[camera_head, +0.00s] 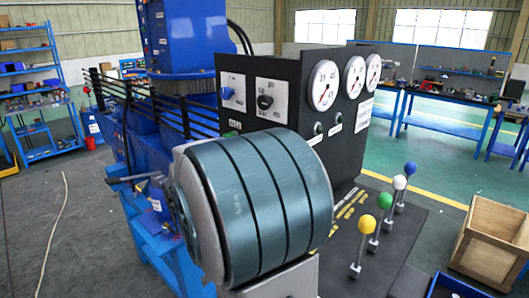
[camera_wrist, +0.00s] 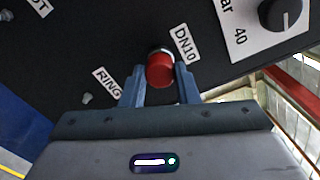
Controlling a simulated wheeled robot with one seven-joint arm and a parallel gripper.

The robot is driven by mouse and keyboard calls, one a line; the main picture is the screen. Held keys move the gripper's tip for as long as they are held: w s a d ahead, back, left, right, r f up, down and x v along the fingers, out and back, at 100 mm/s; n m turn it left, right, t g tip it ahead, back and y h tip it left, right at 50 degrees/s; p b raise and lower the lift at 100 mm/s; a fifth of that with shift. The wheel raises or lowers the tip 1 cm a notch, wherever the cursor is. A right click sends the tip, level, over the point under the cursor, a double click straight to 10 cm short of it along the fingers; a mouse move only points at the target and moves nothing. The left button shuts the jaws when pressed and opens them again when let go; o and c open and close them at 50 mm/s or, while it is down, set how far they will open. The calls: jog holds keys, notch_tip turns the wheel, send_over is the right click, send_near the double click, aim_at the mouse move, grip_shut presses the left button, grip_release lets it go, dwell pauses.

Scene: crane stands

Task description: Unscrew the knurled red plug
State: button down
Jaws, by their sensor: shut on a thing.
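In the wrist view the red plug (camera_wrist: 160,72) sits at a pale metal collar on a dark panel (camera_wrist: 125,45), beside a DN10 label (camera_wrist: 184,43). My gripper (camera_wrist: 160,80) is shut on the plug, one finger on its left side and one on its right. The knurling is too small to make out, and so is any gap between plug and collar. In the head view the black control panel (camera_head: 287,72) stands in the middle; the plug and my gripper are not visible there.
A RING label (camera_wrist: 106,80) and a dark knob (camera_wrist: 281,14) lie near the plug. In the head view, several ball-topped levers, including a yellow one (camera_head: 367,224), stand right of the panel. A wooden crate (camera_head: 497,240) is at far right. Open floor lies at left.

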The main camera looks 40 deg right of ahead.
jog(key=shift+s+a, duration=0.15)
jog(key=shift+a, duration=1.9)
